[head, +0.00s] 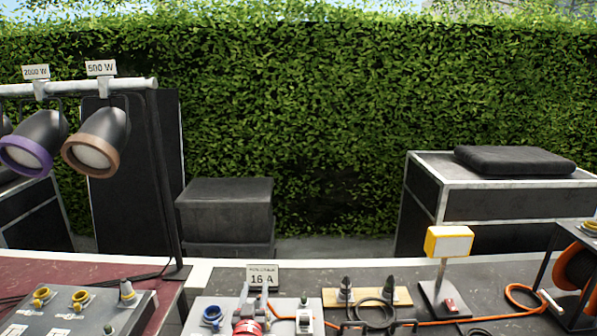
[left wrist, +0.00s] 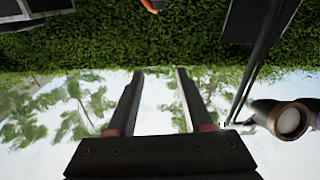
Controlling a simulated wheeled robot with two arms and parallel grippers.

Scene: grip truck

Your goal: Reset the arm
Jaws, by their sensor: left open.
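My left gripper (left wrist: 160,73) shows in the left wrist view with its two dark fingers well apart. Nothing is between them, so it is open and empty. Red parts show near the finger bases. The hedge and pale sky lie behind the fingers, and the picture appears upside down. In the head view, grey upright shapes near a red part stand at the bottom centre; I cannot tell for sure whether they are my gripper. My right gripper is in neither view.
A grey distribution box (head: 288,313) with a 16 A sign (head: 262,277) stands at the bottom centre. Lamps (head: 95,145) hang from a bar at left. A yellow-framed device (head: 449,242), orange cable and cable reel (head: 578,268) are at right. Black cases stand before the hedge (head: 330,110).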

